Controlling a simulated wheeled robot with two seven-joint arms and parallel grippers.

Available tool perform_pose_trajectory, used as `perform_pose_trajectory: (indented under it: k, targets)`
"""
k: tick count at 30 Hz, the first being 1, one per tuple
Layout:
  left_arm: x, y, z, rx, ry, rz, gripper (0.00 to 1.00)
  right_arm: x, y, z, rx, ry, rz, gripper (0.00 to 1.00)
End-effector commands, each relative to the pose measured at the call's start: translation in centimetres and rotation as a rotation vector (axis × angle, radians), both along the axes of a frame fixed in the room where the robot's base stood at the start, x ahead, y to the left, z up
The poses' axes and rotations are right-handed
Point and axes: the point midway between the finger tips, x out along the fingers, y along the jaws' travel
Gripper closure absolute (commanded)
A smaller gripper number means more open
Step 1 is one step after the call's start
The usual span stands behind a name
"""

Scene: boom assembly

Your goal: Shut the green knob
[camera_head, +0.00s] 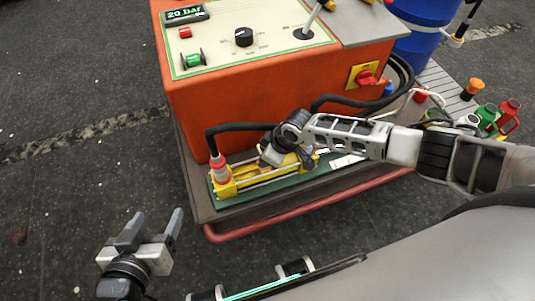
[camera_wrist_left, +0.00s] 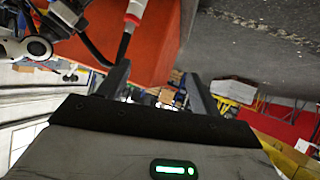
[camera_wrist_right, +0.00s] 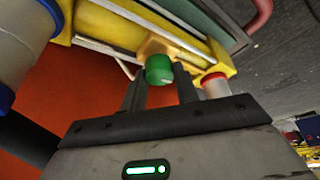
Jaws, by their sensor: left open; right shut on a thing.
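A green knob (camera_wrist_right: 159,69) shows in the right wrist view on a yellow cylinder assembly (camera_wrist_right: 185,35). It sits between the fingertips of my right gripper (camera_wrist_right: 160,84), which is shut on it. In the head view my right gripper (camera_head: 274,156) reaches down over the yellow assembly (camera_head: 225,187), and the knob is hidden there. Another green knob-like part (camera_head: 193,61) is on the top panel of the orange box. My left gripper (camera_head: 152,230) is open and empty, off the cart at lower left; its spread fingers also show in the left wrist view (camera_wrist_left: 157,85).
The orange box (camera_head: 190,115) carries a display, a black dial (camera_head: 243,37) and a lever. A black hose (camera_head: 240,127) runs to a red fitting (camera_head: 219,168) on the assembly. Coloured bottles (camera_head: 490,116) stand at right. The floor at left is clear.

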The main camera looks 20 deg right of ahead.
Motion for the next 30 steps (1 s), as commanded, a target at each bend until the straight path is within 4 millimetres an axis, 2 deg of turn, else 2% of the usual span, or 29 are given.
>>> perform_pose_trajectory:
  k: [3,4,6,17,20,25,30]
  targets:
    - [0.0,0.0,0.0,0.000,0.000,0.000,0.35,0.0,0.0,0.0,0.001,-0.001,0.002,0.93]
    - [0.0,0.0,0.0,0.000,-0.001,0.000,0.35,0.0,0.1,0.0,0.001,-0.001,0.002,0.61]
    - [0.0,0.0,0.0,0.000,-0.001,0.000,0.35,0.0,0.0,0.0,0.001,-0.001,0.002,0.48]
    - [0.1,0.0,0.4,-0.001,-0.001,0.001,0.35,-0.1,-0.2,0.6,-0.001,-0.001,0.002,0.48]
    - [0.1,0.0,0.9,-0.002,0.000,0.001,0.35,-0.5,-0.6,2.0,0.001,0.000,0.001,0.48]
    - [0.0,0.0,1.8,-0.007,0.010,0.003,0.35,-1.5,-1.7,5.6,-0.001,-0.002,0.002,0.48]
    - [-0.1,0.0,1.6,-0.004,0.031,0.006,0.35,-2.5,-2.9,9.4,-0.001,-0.003,0.002,0.48]
